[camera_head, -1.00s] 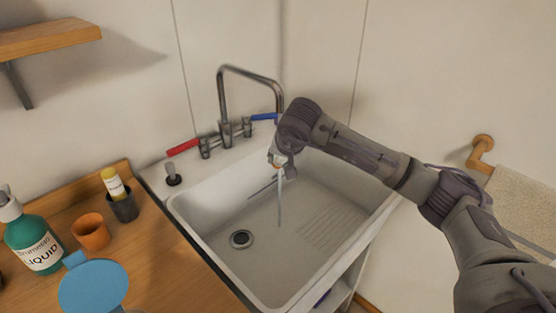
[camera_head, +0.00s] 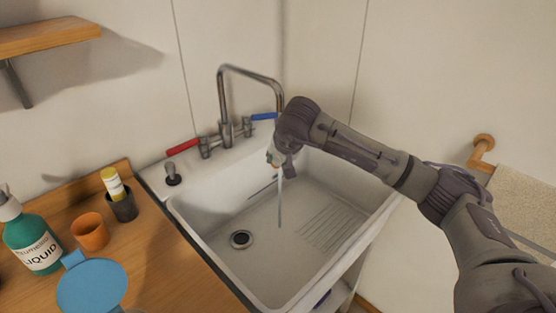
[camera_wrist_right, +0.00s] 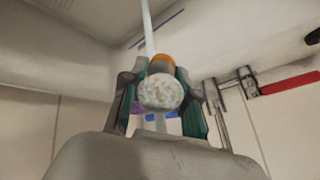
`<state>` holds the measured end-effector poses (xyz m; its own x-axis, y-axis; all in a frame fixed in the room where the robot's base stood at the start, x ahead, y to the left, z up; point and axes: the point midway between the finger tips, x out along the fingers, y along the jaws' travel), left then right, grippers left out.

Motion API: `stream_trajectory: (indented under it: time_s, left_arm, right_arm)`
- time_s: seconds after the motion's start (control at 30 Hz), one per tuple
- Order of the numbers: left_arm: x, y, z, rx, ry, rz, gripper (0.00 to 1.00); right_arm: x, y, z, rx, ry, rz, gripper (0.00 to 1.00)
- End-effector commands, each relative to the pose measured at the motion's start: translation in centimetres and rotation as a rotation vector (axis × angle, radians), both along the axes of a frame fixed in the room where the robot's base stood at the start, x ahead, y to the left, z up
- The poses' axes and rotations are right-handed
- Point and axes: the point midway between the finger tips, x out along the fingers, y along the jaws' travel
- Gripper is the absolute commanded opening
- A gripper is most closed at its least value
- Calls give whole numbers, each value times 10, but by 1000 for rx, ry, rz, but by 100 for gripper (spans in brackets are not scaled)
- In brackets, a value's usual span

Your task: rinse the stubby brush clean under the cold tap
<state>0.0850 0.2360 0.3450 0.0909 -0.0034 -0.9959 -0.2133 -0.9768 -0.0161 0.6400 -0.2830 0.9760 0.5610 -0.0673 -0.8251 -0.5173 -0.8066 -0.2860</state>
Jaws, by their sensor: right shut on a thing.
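My right gripper (camera_head: 275,158) is under the spout of the tap (camera_head: 240,72), over the sink, and mostly hidden by its own wrist in the head view. In the right wrist view the gripper (camera_wrist_right: 158,80) is shut on the stubby brush (camera_wrist_right: 161,92), which shows a round, speckled whitish end and an orange part behind it. A thin water stream (camera_head: 280,205) falls into the sink; it also shows beside the brush in the wrist view (camera_wrist_right: 148,28). I cannot tell how much water touches the brush. The blue tap handle (camera_head: 263,116) sits right of the red one (camera_head: 183,146). My left gripper is out of view.
The white sink (camera_head: 205,235) has a drain (camera_head: 241,239) and open room inside. On the wooden counter to the left stand a green soap bottle (camera_head: 32,240), an orange cup (camera_head: 90,232), a dark cup (camera_head: 123,207) and a blue round object (camera_head: 92,287). A towel (camera_head: 520,205) hangs at right.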

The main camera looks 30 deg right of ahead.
Motion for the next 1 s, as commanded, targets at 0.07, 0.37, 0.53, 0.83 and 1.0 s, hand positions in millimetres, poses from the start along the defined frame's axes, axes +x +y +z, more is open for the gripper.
stream_trajectory:
  time_s: [0.07,0.37,0.53,0.83,1.0]
  left_arm:
    - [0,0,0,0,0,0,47]
    - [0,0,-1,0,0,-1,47]
    - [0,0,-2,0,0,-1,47]
    - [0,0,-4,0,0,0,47]
    - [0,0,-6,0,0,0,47]
  right_arm:
    - [0,0,0,0,0,0,1]
    - [-16,13,0,0,-1,1,1]
    - [-27,22,0,-1,0,1,1]
    - [-45,38,0,0,0,2,1]
    - [-55,46,0,-1,-1,1,1]
